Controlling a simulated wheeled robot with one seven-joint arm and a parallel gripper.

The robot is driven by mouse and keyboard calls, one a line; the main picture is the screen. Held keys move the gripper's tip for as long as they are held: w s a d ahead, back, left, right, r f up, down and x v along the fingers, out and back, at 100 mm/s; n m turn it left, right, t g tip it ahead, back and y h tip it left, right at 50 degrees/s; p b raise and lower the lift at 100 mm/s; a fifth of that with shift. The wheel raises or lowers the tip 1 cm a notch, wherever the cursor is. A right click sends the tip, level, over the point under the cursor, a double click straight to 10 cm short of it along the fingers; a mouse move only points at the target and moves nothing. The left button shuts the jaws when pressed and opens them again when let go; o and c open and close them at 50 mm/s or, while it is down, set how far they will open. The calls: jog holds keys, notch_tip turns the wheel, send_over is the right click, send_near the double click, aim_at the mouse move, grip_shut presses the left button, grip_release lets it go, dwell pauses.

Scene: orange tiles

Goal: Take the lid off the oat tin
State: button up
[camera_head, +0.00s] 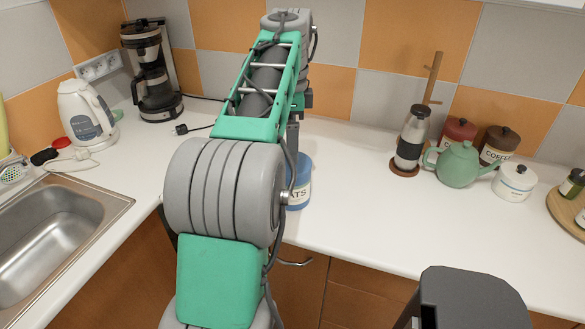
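The oat tin (301,188) is a blue tin with a pale label, of which the letters "ATS" show. It stands on the white counter, and my arm hides its left side. My arm reaches over the counter, and my gripper (292,140) points down at the back left of the tin's top. The arm covers most of the gripper, and its fingertips do not show clearly. I cannot tell whether it touches the lid or holds anything. The tin's lid is largely hidden, and I cannot make out its outline.
A coffee maker (151,75), a white kettle (85,115) and a steel sink (55,235) are on the left. A grinder (411,138), a green teapot (459,165), a coffee tin (498,145) and a white pot (514,182) stand right. The counter (365,205) right of the tin is clear.

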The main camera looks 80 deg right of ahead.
notch_tip(320, 180, down, 5)
jog(key=shift+s+f+b, duration=0.1)
jog(key=shift+s+b, duration=0.05)
jog(key=shift+b, duration=0.3)
jog(key=shift+c, duration=0.4)
jog(key=c, duration=1.1)
